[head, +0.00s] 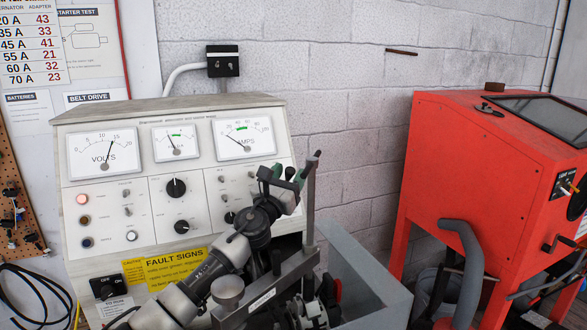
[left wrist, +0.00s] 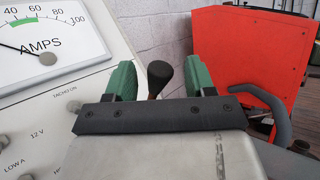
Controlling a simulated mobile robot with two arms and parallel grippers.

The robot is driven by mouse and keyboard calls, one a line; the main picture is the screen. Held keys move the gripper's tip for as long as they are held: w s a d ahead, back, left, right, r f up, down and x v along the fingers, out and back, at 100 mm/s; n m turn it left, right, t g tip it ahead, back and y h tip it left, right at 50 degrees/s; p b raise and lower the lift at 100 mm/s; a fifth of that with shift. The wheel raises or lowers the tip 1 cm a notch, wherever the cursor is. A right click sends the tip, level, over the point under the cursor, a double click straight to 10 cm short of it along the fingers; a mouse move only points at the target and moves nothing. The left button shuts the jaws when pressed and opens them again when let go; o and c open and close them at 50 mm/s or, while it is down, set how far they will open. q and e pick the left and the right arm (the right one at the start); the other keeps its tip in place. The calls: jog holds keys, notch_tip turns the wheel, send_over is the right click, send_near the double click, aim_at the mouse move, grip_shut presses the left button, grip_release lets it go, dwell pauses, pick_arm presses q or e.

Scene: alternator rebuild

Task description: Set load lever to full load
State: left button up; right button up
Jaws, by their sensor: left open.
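The load lever (head: 310,190) is a grey upright bar with a dark knob at its top, right of the test bench's dials in the head view. Its dark knob (left wrist: 160,76) also shows in the left wrist view, between and beyond the two green fingers. My left gripper (head: 288,176) is open, just left of the lever's upper part in the head view. Gaps show on both sides of the knob, so the fingers are not closed on it. The lever's foot is hidden behind my arm and the rig. My right gripper is out of view.
The bench panel (head: 200,210) with volts and amps dials stands close behind my left arm. A grey metal guard (head: 365,275) is to the lever's right. A red cabinet (head: 480,170) with a grey hose (head: 467,265) stands further right. Open space lies above the lever.

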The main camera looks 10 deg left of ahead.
pick_arm(q)
jog(key=shift+w+d+r, duration=0.15)
jog(key=shift+w, duration=0.45)
jog(key=shift+w+r+b, duration=0.2)
jog(key=shift+w+b, duration=0.1)
jog(key=shift+w+d+r, duration=0.15)
jog(key=shift+w+r, duration=0.05)
jog(key=shift+w, duration=0.1)
jog(key=shift+c, duration=0.4)
grip_shut()
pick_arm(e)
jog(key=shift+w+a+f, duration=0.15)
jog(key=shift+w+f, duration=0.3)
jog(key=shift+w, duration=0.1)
